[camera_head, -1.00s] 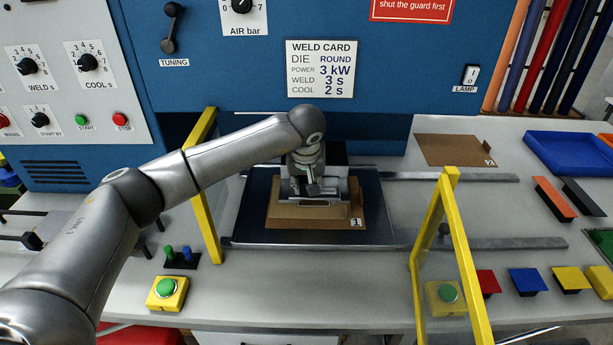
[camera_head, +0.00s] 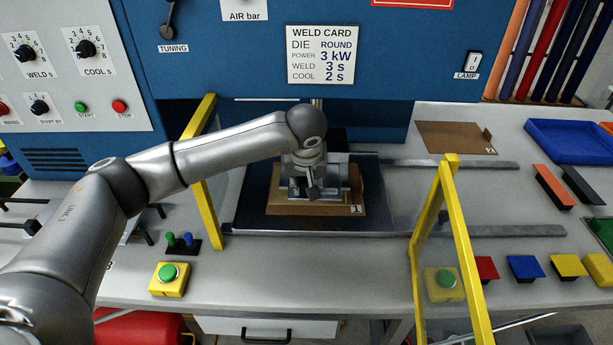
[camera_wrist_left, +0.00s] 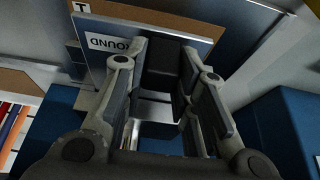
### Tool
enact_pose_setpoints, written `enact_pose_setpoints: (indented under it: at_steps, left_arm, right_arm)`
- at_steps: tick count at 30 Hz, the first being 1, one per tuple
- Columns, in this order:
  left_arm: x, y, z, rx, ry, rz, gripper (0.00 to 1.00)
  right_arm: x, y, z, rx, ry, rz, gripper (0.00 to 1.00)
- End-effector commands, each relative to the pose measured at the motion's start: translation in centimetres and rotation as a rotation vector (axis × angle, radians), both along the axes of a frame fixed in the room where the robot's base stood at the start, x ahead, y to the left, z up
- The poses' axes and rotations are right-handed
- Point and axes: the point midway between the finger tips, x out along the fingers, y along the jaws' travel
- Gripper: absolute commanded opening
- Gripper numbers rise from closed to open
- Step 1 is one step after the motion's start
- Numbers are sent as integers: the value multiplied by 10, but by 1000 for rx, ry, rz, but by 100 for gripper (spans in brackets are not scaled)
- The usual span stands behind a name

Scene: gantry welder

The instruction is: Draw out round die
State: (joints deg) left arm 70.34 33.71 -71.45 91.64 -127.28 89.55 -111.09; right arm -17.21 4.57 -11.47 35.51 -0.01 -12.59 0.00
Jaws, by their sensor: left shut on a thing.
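My left gripper (camera_head: 314,190) is over the dark press bed (camera_head: 375,205), above the brown holder marked 1 (camera_head: 315,209). In the left wrist view its two fingers (camera_wrist_left: 172,100) stand either side of a dark block, shut on it. Beside it is a grey-blue plate with a white label reading ROUND (camera_wrist_left: 108,45), seen upside down. I take this as the round die. In the head view my wrist hides most of the die, and I cannot tell whether it touches the holder. My right gripper is not in view.
Yellow guard frames stand left (camera_head: 203,180) and right (camera_head: 462,250) of the bed. A brown holder marked 2 (camera_head: 452,137) and a blue tray (camera_head: 570,138) lie at the back right. A green button box (camera_head: 168,279) sits in front.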

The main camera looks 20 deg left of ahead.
Motion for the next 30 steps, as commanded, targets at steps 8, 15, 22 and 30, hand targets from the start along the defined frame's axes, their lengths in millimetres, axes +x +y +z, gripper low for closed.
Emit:
enact_pose_setpoints:
  at_steps: [8,15,22,30]
  left_arm:
    - [-12,-3,1,0,-3,0,0]
    - [-23,-7,1,-1,-3,-1,0]
    - [-34,-9,1,0,-3,0,0]
    - [-47,-13,1,0,-3,-1,0]
  right_arm:
    - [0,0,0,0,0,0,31]
    - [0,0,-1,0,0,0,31]
    - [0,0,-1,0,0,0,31]
    - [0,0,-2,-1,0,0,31]
